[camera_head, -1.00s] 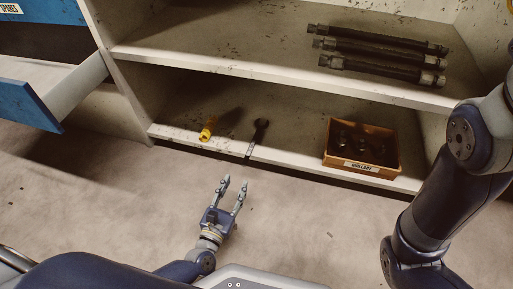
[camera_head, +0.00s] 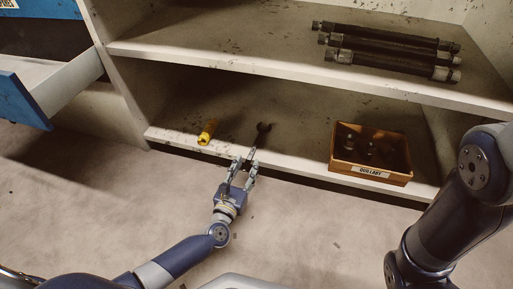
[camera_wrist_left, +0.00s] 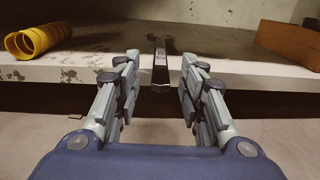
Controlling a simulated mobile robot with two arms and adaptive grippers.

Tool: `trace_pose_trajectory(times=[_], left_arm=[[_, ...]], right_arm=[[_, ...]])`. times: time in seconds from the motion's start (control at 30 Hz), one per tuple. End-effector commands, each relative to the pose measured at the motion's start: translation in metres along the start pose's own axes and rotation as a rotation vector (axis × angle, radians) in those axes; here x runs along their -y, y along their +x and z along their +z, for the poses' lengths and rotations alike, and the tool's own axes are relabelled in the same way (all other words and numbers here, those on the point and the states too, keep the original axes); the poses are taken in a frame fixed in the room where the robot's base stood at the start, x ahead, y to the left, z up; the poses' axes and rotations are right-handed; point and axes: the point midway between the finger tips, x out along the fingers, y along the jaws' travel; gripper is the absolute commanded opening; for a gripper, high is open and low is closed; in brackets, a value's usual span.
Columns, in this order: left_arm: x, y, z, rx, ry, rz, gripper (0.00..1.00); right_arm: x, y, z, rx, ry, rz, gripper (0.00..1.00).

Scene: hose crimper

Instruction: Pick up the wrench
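The wrench (camera_head: 262,134) is dark and lies on the lower shelf, its near end sticking out over the shelf's front edge. In the left wrist view the wrench (camera_wrist_left: 160,62) shows end-on, between and beyond the two fingers. My left gripper (camera_head: 244,168) is open in front of the shelf edge, pointing at the wrench's near end. In the left wrist view the fingers of the left gripper (camera_wrist_left: 160,85) stand wide apart with clear space on both sides of the wrench. My right gripper is not in view.
A yellow cylindrical object (camera_head: 207,132) lies left of the wrench on the lower shelf (camera_head: 290,161). A labelled orange-brown box (camera_head: 370,172) with dark parts stands to the right. Several dark hoses (camera_head: 390,50) lie on the upper shelf. An open blue-fronted drawer (camera_head: 22,100) juts out at left.

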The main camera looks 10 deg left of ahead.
Motion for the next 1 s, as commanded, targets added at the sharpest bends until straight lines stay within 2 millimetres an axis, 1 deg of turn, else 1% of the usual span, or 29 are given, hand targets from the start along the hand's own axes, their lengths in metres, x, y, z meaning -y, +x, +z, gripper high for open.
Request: trace_pose_trajectory(times=[0.1,0.27,0.3,0.37,0.4,0.47,0.83,1.0], left_arm=[[-0.0003,0.0061,-0.0002,0.0,-0.001,0.001,0.38],[-0.0003,0.0061,0.0006,-0.001,0.0,0.001,0.38],[-0.0002,0.006,0.0006,-0.001,0.0,0.001,0.35],[-0.0002,0.0059,0.0005,-0.001,0.0,0.0,0.22],[-0.0002,0.0059,0.0005,-0.001,0.0,0.0,0.13],[-0.0002,0.0058,0.0005,-0.001,0.0,0.0,0.0],[-0.0003,0.0061,0.002,0.002,0.0,0.001,0.0],[-0.0003,0.0061,0.0084,0.002,0.0,0.001,0.0]], right_arm=[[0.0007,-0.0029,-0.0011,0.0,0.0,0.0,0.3],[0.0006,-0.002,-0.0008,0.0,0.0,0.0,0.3],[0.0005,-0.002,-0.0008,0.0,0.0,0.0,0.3],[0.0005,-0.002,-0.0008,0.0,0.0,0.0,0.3],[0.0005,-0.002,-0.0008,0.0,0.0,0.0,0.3],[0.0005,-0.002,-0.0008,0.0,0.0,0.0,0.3],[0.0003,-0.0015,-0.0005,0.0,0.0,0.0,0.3],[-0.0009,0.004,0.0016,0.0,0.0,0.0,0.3]])
